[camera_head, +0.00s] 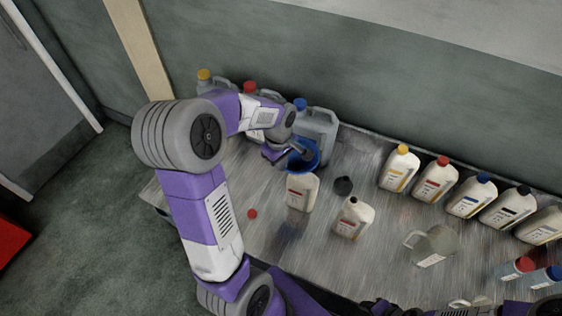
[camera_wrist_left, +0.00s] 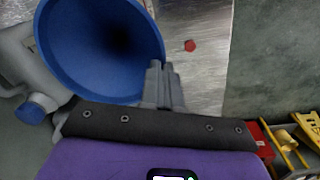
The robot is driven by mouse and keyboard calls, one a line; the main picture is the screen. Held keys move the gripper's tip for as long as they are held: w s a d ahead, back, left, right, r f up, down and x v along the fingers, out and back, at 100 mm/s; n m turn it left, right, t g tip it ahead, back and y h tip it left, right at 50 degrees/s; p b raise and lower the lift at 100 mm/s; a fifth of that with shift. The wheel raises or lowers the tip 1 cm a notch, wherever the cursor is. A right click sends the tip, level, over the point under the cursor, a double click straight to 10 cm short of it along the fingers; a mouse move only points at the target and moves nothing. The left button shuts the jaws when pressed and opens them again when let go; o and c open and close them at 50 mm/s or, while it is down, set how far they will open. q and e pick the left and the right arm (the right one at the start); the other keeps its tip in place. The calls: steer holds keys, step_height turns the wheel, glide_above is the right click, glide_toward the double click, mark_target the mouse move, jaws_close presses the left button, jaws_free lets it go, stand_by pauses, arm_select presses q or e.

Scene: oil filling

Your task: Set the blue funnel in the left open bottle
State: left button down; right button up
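The blue funnel (camera_head: 307,163) is held wide mouth up over the left open bottle (camera_head: 300,193), a white bottle with a label. The funnel covers that bottle's neck, so I cannot tell whether the spout is inside it. My left gripper (camera_head: 291,152) reaches in from the left and is shut on the funnel's rim. In the left wrist view the funnel (camera_wrist_left: 85,45) fills the upper left, with the gripper fingers (camera_wrist_left: 163,82) close together at its edge. My right arm shows only in part at the bottom right edge; its gripper's state is unclear.
A second open white bottle (camera_head: 353,219) stands to the right, near a black cap (camera_head: 343,185). A red cap (camera_head: 252,213) lies left. Grey jugs (camera_head: 318,125) stand behind. A clear pitcher (camera_head: 434,244) and several capped bottles (camera_head: 436,181) are on the right of the table.

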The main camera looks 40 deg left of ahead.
arm_select(q)
steer(key=c, duration=1.3)
jaws_free()
step_height(320, 180, up, 8)
steer(key=shift+s+f, duration=0.2)
